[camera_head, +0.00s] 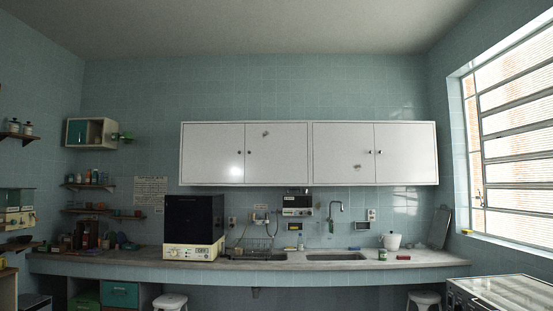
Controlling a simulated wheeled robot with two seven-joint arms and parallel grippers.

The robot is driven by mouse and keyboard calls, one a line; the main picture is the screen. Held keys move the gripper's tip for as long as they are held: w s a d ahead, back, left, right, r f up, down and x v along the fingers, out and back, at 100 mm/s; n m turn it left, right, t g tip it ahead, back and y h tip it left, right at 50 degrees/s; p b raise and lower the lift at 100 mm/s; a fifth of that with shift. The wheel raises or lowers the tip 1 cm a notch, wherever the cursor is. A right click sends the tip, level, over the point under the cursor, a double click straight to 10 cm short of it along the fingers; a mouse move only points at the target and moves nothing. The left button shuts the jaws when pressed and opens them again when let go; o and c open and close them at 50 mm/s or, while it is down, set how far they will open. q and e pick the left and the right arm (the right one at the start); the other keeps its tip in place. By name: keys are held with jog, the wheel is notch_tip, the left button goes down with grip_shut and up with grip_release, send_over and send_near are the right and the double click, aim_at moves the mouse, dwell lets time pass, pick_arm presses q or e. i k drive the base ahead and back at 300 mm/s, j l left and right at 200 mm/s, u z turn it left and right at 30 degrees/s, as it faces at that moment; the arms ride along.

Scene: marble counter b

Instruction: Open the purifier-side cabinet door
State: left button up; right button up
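A long white wall cabinet hangs on the back wall in two units, a left unit with a left door (212,154) and a right door (278,162), and a right unit with a left door (342,162) and a right door (407,155). All these doors look shut, with small dark knobs near the middle of each unit. A white and dark wall device (297,206), perhaps the purifier, hangs under the cabinet near where the units meet. Neither of my grippers is in view.
A long counter (150,259) runs below, holding a black and cream appliance (194,226), a sink (336,257) with a tap (336,207), and a white pot (391,241). White stools (170,302) stand in front. A small wall cabinet (111,131) hangs at left.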

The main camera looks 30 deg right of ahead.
aim_at(275, 153)
jog(key=i+l+z, duration=0.2)
jog(key=i, duration=0.2)
jog(key=i+z, duration=0.2)
jog(key=i, duration=0.15)
jog(key=i+z, duration=0.25)
jog(key=i, duration=4.4)
